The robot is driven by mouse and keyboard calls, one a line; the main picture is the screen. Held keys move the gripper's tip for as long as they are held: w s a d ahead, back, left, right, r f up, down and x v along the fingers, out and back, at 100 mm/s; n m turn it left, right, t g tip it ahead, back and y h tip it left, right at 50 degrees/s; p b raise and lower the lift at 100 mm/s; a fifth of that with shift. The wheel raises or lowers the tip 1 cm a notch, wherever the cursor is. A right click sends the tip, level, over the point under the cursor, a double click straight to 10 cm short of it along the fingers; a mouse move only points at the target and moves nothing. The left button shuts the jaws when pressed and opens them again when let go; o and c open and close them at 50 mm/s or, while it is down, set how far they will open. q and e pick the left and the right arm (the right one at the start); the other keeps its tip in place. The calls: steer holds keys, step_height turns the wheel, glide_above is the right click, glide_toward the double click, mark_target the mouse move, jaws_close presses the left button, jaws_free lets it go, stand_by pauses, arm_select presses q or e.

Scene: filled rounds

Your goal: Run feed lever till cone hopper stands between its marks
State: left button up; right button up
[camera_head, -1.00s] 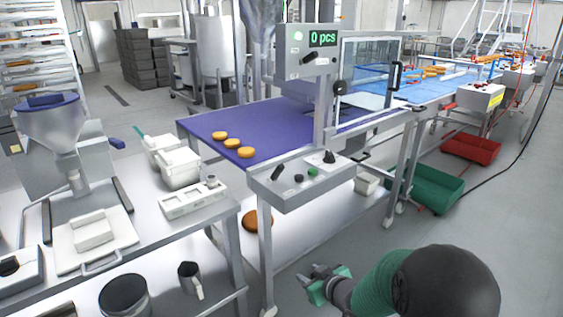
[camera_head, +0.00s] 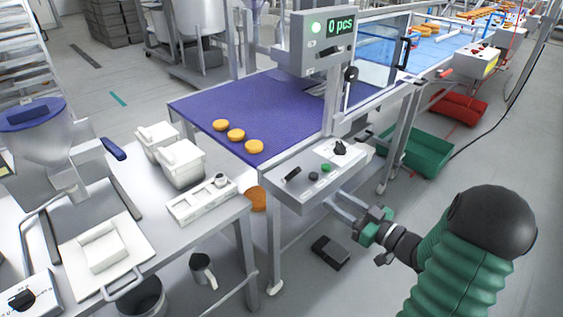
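A grey cone hopper (camera_head: 45,140) with a blue rim stands on the steel table at the left. I cannot make out its marks or fill level. A blue-ended handle (camera_head: 113,149) sticks out beside it. A control panel (camera_head: 318,180) at the belt's front end carries a black lever (camera_head: 291,174), a black knob (camera_head: 340,147) and small buttons. I cannot tell which of these is the feed lever. My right gripper (camera_head: 340,203) is open and empty, just below and right of the panel, apparently apart from the lever. My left gripper is out of view.
Three orange rounds (camera_head: 236,134) lie on the purple belt (camera_head: 200,105). A display (camera_head: 340,26) above it reads "0 pcs". A black box (camera_head: 330,252) lies on the floor below. Green (camera_head: 425,155) and red (camera_head: 460,108) crates stand at the right. White tubs (camera_head: 180,165) stand on the left table.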

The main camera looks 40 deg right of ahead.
mark_target(295, 173)
steer(key=w, duration=0.5)
steer(key=w+b, duration=0.1)
steer(key=w, duration=0.4)
steer(key=w+a, duration=0.1)
steer(key=w, duration=0.4)
steer(key=shift+w+a+b, duration=0.1)
steer(key=shift+w+b, duration=0.05)
steer(key=shift+b, duration=0.25)
steer(key=shift+w, duration=0.45)
jaws_close()
